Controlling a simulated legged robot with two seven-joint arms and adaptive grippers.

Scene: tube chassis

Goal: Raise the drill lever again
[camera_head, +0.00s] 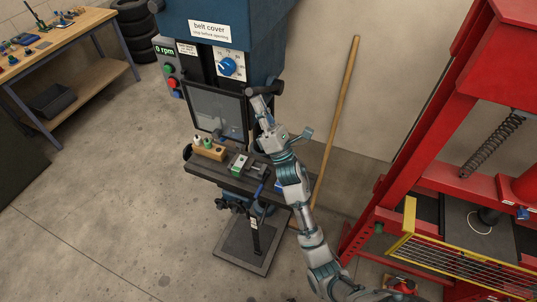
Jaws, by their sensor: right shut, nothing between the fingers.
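The blue drill press (222,28) stands against the wall, with a "belt cover" label on its head. Its grey lever (261,106) is on the right side of the head, by a dark round end (279,87), and slopes down behind my gripper. My right gripper (268,131) is shut and empty at the lower part of the lever. I cannot tell whether it touches the lever. My right arm comes up from the bottom and covers part of the drill table (212,178). My left gripper is not in view.
A clear guard (215,110) hangs before the drill. A wooden block (209,149) and a vise (246,165) sit on its table. A wooden pole (338,115) leans on the wall. A red press (425,130) stands right, a workbench (62,40) left. The floor at left is clear.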

